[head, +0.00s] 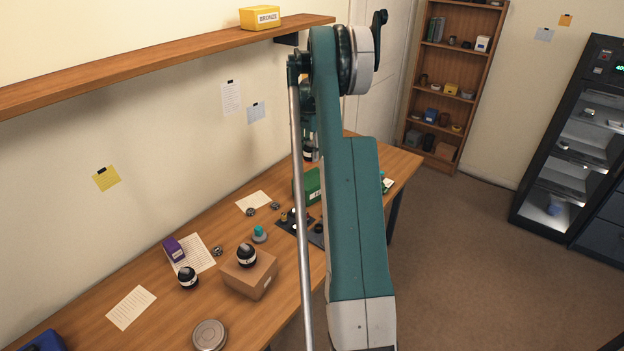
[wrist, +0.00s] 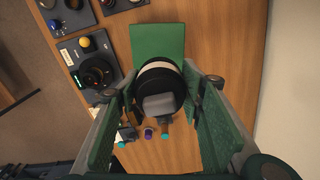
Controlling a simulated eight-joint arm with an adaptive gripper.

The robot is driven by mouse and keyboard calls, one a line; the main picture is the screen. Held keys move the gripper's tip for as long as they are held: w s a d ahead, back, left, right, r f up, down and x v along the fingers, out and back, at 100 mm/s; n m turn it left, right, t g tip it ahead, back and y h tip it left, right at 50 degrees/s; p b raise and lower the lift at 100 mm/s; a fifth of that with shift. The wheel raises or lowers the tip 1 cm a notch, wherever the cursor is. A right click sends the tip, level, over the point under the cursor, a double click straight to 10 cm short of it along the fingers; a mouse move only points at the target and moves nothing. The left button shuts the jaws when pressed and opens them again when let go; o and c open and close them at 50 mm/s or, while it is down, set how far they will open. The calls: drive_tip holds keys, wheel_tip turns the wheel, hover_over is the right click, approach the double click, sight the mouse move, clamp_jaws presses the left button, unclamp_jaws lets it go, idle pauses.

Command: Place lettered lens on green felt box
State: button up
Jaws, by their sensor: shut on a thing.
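My gripper (wrist: 166,90) is shut on a dark round lens (wrist: 160,82) with a pale band, seen from above in the wrist view. In the head view part of this lens (head: 308,154) shows beside my arm, above the table. Any lettering on it is too small to read. The green felt box (wrist: 158,40) lies below the lens and a little toward the top of the wrist view. In the head view the box (head: 307,184) is partly hidden behind my arm. The lens appears apart from the box, raised above it.
Another banded dark lens (head: 246,255) stands on a cardboard box (head: 249,278), and one more (head: 188,278) stands on the table by a purple box (head: 173,248). Dark trays with parts (wrist: 88,62) lie left of the green box. Small coloured-topped items (wrist: 148,134) stand near my gripper.

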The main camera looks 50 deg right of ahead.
drive_tip(key=shift+s+d, duration=0.3)
drive_tip(key=shift+d, duration=0.05)
hover_over(312, 178)
drive_tip(key=shift+f, duration=3.05)
drive_tip(key=shift+f, duration=1.9)
drive_tip(key=shift+s+a+f, duration=0.1)
drive_tip(key=shift+f, duration=0.35)
